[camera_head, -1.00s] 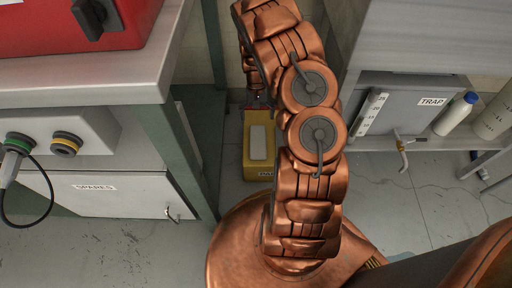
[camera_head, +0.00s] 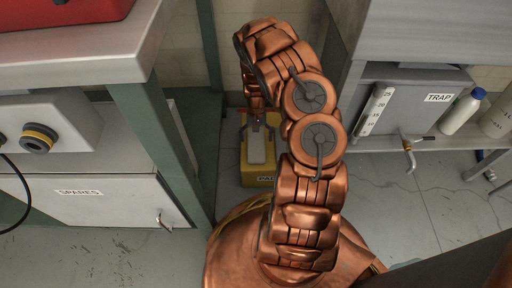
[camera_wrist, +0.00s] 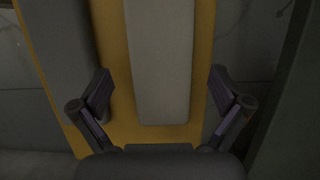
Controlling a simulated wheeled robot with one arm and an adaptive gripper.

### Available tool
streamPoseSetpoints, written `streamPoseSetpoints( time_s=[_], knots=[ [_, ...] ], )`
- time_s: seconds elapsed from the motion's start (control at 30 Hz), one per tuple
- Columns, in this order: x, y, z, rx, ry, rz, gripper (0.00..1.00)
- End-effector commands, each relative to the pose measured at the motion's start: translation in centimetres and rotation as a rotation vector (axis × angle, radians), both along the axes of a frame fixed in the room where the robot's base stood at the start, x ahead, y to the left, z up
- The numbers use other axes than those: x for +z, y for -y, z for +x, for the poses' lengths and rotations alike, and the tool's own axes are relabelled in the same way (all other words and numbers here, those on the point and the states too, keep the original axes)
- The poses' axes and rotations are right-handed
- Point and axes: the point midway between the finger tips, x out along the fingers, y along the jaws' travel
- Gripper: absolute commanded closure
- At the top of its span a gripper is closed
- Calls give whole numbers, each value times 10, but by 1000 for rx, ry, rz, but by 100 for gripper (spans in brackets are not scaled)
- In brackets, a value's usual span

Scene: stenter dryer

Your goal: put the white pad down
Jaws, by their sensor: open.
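The white pad (camera_head: 262,148) lies lengthwise on top of a yellow box (camera_head: 258,181) on the floor, beside the bench leg. The box has a label on its front that is partly hidden. In the wrist view the pad (camera_wrist: 161,60) looks pale grey and rests on the yellow surface (camera_wrist: 117,80). My gripper (camera_wrist: 162,88) is open, with its fingers spread on either side of the pad and apart from it. In the head view my gripper (camera_head: 256,118) is small and partly hidden by my arm, at the pad's far end.
A bench with a SPARES cabinet (camera_head: 85,200) and green leg (camera_head: 160,140) stands close on the left. On the right are a TRAP tank (camera_head: 415,105) with a tap (camera_head: 409,155) and a white bottle (camera_head: 461,112). The floor (camera_head: 400,215) between is clear.

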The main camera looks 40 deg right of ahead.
Motion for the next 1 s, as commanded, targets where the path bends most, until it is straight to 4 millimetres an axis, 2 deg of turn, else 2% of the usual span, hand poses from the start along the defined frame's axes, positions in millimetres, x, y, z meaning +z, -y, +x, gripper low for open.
streamPoseSetpoints(
  time_s=[0.03,0.1,0.37,0.9,1.0],
  knots=[
    [-10,-2,-2,0,-2,2,0],
    [-14,-3,-4,1,-2,2,0],
    [-14,-4,-3,2,0,1,1],
    [-14,-4,-3,2,0,0,56],
    [-14,-4,-3,2,0,0,56]
  ],
)
